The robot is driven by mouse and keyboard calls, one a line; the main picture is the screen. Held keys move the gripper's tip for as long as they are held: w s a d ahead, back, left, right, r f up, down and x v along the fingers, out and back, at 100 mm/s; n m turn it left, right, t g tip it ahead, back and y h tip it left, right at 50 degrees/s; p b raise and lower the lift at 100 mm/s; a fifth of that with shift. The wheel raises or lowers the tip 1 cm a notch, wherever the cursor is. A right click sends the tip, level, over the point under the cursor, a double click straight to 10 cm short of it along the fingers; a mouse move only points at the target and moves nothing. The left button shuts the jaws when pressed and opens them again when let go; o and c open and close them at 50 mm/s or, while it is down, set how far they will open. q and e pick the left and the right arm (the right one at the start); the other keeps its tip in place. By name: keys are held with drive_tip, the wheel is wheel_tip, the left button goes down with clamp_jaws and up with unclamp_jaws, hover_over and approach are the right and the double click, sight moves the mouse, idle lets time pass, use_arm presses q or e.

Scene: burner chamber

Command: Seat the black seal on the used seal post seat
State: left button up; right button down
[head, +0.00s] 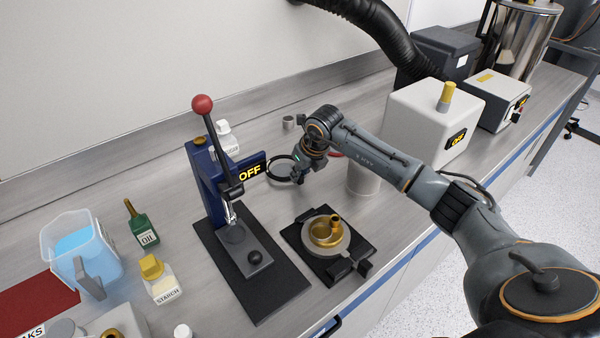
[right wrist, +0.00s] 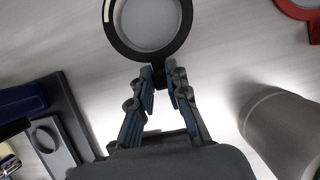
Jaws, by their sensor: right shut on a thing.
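The black seal (head: 270,176) is a thin black ring, held in the air just right of the OFF sign on the blue press. My right gripper (head: 298,172) is shut on its edge. In the right wrist view both fingertips (right wrist: 160,78) pinch a tab on the rim of the black ring (right wrist: 130,48). A pale grey round surface shows through the ring; I cannot tell what it belongs to. A light grey cylinder (head: 363,181) stands below my right forearm and also shows in the right wrist view (right wrist: 286,130). I cannot tell which thing is the used seal post seat. My left gripper is out of view.
A blue press (head: 203,178) with a red-knobbed lever stands left of the seal. A brass part (head: 326,233) sits on a black fixture in front. A red ring (head: 336,155) lies partly behind my arm. A small grey cup (head: 289,122) stands behind. Bottles stand at left.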

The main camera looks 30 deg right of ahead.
drive_tip(key=shift+f, duration=0.2)
drive_tip(key=shift+f+b, duration=0.75)
drive_tip(key=c, duration=1.2)
unclamp_jaws()
drive_tip(key=shift+r, duration=0.1)
